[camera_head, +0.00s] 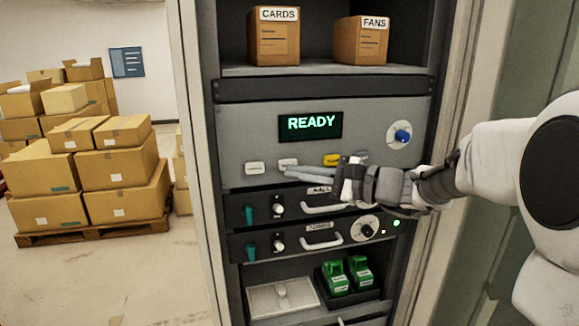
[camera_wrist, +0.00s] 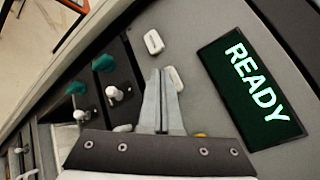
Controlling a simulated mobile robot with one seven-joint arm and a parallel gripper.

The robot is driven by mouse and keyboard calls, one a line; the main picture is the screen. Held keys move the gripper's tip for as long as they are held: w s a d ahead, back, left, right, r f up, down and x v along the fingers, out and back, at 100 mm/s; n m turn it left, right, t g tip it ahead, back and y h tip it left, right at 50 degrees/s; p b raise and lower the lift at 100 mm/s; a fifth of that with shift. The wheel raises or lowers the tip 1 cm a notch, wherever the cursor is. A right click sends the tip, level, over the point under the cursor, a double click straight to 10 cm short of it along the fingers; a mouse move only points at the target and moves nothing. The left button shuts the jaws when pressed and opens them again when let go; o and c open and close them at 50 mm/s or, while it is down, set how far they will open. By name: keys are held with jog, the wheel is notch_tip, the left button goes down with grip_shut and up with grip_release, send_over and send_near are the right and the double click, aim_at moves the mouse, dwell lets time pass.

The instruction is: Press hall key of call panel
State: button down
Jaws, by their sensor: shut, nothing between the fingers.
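The grey call panel (camera_head: 240,130) in the rack has a lit READY display (camera_head: 310,125), which also shows in the wrist view (camera_wrist: 252,85). Below it are a left white key (camera_head: 254,168), a middle white key (camera_head: 288,162) and a yellow key (camera_head: 332,160). No legend on the keys is readable, so I cannot tell which is the hall key. My gripper (camera_head: 287,173) is shut and empty, its tips just below the middle white key. In the wrist view the tips (camera_wrist: 161,72) are beside that key (camera_wrist: 175,79); contact cannot be told.
A blue knob (camera_head: 402,135) sits at the panel's right. Below are drawer-like units with handles (camera_head: 322,208), teal levers (camera_head: 249,214) and white knobs. Cardboard boxes (camera_head: 274,40) stand on the shelf above. Green items (camera_head: 335,278) sit on the lower shelf. A loaded pallet (camera_head: 90,232) stands left.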

jog(key=shift+w, duration=0.1)
dwell(0.5)
jog(key=shift+w+a, duration=0.1)
jog(key=shift+w, duration=0.25)
dwell(0.3)
jog(key=shift+s+b, duration=0.45)
jog(key=shift+b, duration=0.05)
jog(key=s+d+b, duration=0.1)
jog(key=s+d, duration=0.1)
jog(key=s, duration=0.3)
jog(key=shift+s+b, duration=0.4)
